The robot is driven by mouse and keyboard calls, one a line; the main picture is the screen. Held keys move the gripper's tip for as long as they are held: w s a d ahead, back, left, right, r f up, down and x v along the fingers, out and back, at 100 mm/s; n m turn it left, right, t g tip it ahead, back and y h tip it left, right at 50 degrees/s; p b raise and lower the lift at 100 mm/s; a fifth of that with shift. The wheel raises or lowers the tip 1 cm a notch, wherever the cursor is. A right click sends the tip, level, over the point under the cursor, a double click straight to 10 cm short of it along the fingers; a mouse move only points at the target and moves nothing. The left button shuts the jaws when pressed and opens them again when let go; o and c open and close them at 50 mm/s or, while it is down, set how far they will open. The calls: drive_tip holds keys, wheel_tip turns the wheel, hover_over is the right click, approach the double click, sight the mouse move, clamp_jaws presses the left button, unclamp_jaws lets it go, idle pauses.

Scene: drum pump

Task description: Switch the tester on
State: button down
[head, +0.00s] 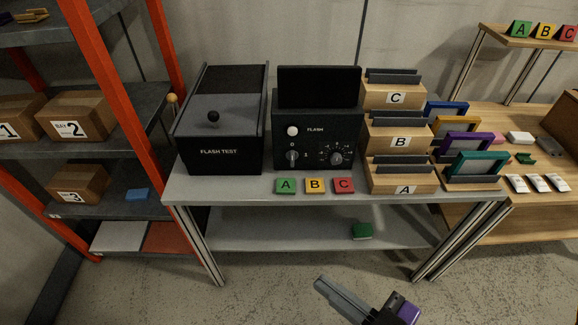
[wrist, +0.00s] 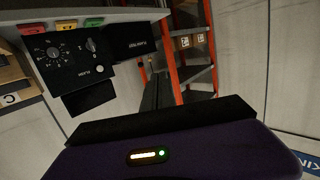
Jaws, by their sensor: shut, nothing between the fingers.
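The tester is a black box with a dark, blank screen (head: 318,87) and a front panel marked FLASH (head: 315,129). The panel carries a white round button (head: 292,131), a small rotary switch (head: 292,156) below it and a larger dial (head: 336,157) at right. The switch handle looks upright under the 0 mark, though it is small. The wrist view shows the panel upside down, with the switch (wrist: 91,45) and button (wrist: 99,69). My gripper (head: 321,284) is shut and empty, low in front of the table and apart from the tester. Its fingers (wrist: 157,78) show in the wrist view.
A black FLASH TEST box (head: 218,154) with a knobbed lid stands left of the tester. Green, yellow and red lettered blocks (head: 315,186) lie in front. Wooden racks (head: 400,180) stand close at right. An orange-posted shelf (head: 168,60) is at left.

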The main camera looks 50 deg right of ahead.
drive_tip(key=w+d+f+t+h+b, duration=0.1)
drive_tip(key=w+d+f+h+b, duration=0.25)
drive_tip(key=w, duration=0.55)
drive_tip(key=n+g+h+b, duration=0.2)
drive_tip(key=n+h+b, duration=0.35)
drive_tip(key=n, duration=0.75)
approach(292, 158)
drive_tip(key=shift+y, duration=0.5)
drive_tip(key=shift+w+a+r+b, duration=0.15)
drive_tip(key=shift+w+a, duration=0.3)
drive_tip(key=shift+a, duration=0.3)
drive_tip(key=shift+w+a+b, duration=0.1)
drive_tip(key=shift+w+a, duration=0.35)
drive_tip(key=shift+a, duration=0.25)
drive_tip(key=shift+w+a+r+b, duration=0.15)
drive_tip(key=shift+w+a, duration=0.3)
drive_tip(key=shift+a, duration=0.3)
drive_tip(key=x, duration=1)
drive_tip(key=shift+d, duration=0.1)
drive_tip(key=shift+s+d+r+p, duration=0.15)
drive_tip(key=shift+s+d+p, duration=0.35)
drive_tip(key=shift+s+p, duration=0.35)
drive_tip(key=shift+s+d+f+p, duration=0.2)
drive_tip(key=shift+s+d+p, duration=0.25)
drive_tip(key=shift+s+d, duration=0.25)
drive_tip(key=shift+s+f+b, duration=0.1)
drive_tip(key=shift+b, duration=0.4)
